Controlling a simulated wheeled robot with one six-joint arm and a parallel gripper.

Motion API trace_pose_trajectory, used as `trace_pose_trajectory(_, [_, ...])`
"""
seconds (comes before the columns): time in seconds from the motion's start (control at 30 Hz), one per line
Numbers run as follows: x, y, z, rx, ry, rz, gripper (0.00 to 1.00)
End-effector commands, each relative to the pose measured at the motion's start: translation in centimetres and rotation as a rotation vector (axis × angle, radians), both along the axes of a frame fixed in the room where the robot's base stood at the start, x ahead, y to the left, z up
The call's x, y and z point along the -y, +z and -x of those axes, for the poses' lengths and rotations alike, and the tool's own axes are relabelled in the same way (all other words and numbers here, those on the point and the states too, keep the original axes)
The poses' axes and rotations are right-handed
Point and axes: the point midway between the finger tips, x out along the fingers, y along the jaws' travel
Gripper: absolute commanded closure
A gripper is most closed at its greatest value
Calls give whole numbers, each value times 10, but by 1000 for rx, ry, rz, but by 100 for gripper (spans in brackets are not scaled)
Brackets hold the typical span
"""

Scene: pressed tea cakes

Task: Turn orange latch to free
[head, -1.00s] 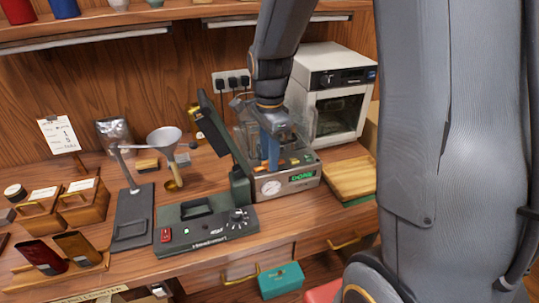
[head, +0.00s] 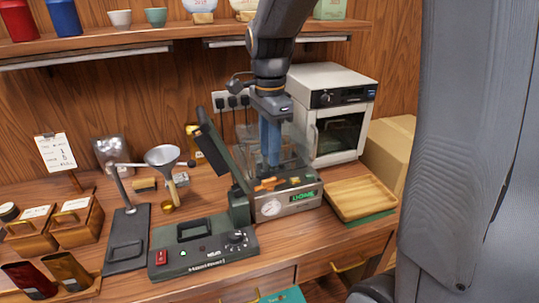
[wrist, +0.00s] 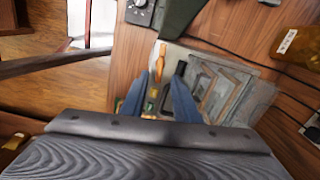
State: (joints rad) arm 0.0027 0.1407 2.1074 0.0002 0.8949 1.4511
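The orange latch (head: 265,184) is on top of the grey press machine (head: 288,201), near its front left, beside the lid hinge. In the wrist view an orange bar (wrist: 161,55) points away just beyond my fingertips, and a shorter orange piece (wrist: 153,93) shows between the fingers. I cannot tell which part of the latch each is. My gripper (head: 271,164) points down above the machine, its blue fingers apart and empty. In the wrist view its fingertips (wrist: 166,72) have a clear gap. A clear cover on the machine partly blurs the view around the fingers.
A dark sealer (head: 205,245) with a raised arm stands at the machine's left. A white oven (head: 330,112) stands behind it. A wooden tray (head: 360,198) lies at the right. A funnel stand (head: 130,225) is further left.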

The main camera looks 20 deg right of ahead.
Motion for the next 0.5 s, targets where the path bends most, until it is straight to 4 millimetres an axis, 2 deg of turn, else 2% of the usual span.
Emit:
trace_pose_trajectory(0.27, [-1, -1, 1, -2, 59, 6, 72])
trace_pose_trajectory(0.37, [-4, -3, 2, -9, 214, 23, 72])
trace_pose_trajectory(0.5, [-8, -6, 6, -34, 571, 60, 72])
